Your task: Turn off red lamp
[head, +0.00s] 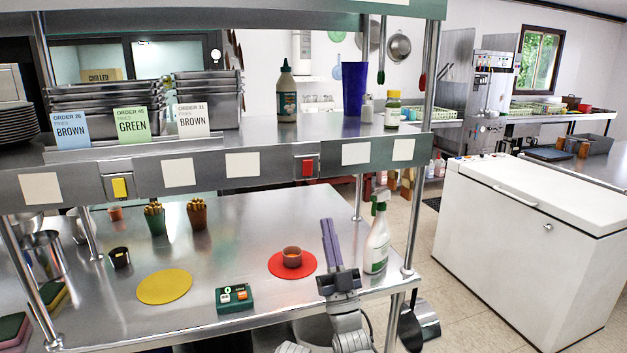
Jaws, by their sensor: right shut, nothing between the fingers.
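A red rocker switch (307,167) in a metal plate is set in the front edge of the steel shelf, right of the middle. A yellow switch (120,187) is on the same edge at the left. No glow from a lamp can be made out. My right gripper (328,224) is shut and empty, its purple fingers pointing up, below and right of the red switch and apart from it. My left gripper is not in view.
A spray bottle (377,240) stands close right of my right gripper. A shelf post (415,205) rises at the right. The counter middle is clear.

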